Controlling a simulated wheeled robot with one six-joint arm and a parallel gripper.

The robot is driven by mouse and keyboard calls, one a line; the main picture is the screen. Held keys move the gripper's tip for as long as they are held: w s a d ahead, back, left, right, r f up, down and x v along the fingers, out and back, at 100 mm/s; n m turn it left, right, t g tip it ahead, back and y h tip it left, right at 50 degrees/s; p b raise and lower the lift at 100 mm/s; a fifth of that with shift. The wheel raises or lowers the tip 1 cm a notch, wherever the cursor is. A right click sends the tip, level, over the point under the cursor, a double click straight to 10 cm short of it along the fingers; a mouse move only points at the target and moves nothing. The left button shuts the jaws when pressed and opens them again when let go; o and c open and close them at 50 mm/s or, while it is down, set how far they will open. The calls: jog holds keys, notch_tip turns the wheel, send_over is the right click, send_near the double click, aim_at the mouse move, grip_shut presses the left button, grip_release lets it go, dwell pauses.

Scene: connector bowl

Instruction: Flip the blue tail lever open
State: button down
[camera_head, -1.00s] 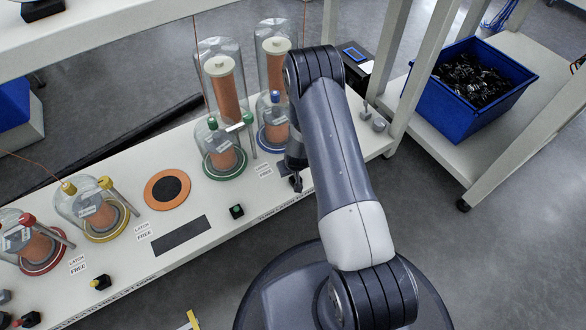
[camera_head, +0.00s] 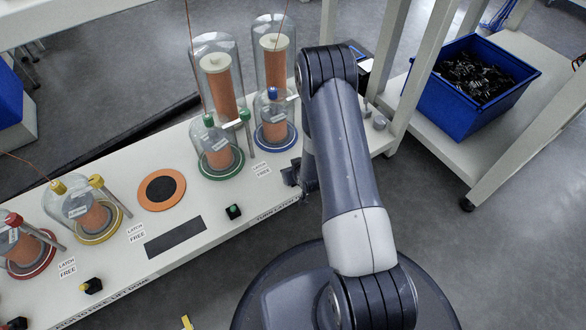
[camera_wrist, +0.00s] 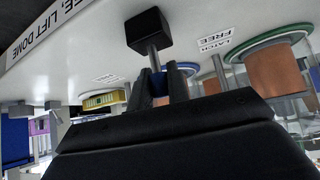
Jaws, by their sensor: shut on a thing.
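The blue tail lever (camera_wrist: 158,85) shows in the wrist view as a small blue piece on a grey stem coming from a black block (camera_wrist: 150,31). My gripper (camera_wrist: 163,72) is shut on the blue piece, with one finger on each side of it. In the head view a dark block (camera_head: 290,175) at the console's front edge is partly hidden by my arm. My gripper is mostly hidden there too. The blue-ringed glass dome (camera_head: 275,122) with a blue knob stands behind, over a copper coil.
A green-ringed dome (camera_head: 218,150) and a yellow-ringed dome (camera_head: 80,205) stand further left on the white console (camera_head: 190,188). A black block with a green top (camera_head: 233,212) sits at the front edge. A blue bin (camera_head: 470,110) is at right.

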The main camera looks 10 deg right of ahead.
jog(key=shift+s+d+f+m+t+y, duration=0.15)
jog(key=shift+s+t+y, duration=0.15)
jog(key=shift+t, duration=0.6)
jog(key=shift+s+d+m+t+y, duration=0.15)
jog(key=shift+s+t, duration=0.15)
jog(key=shift+t, duration=0.6)
jog(key=shift+s+d+f+t+y, duration=0.15)
jog(key=shift+s+t+y, duration=0.15)
jog(key=shift+t, duration=0.6)
jog(key=shift+r, duration=0.15)
jog(key=c, duration=1.3)
grip_release()
jog(key=shift+c, duration=0.2)
jog(key=shift+s+a, duration=0.1)
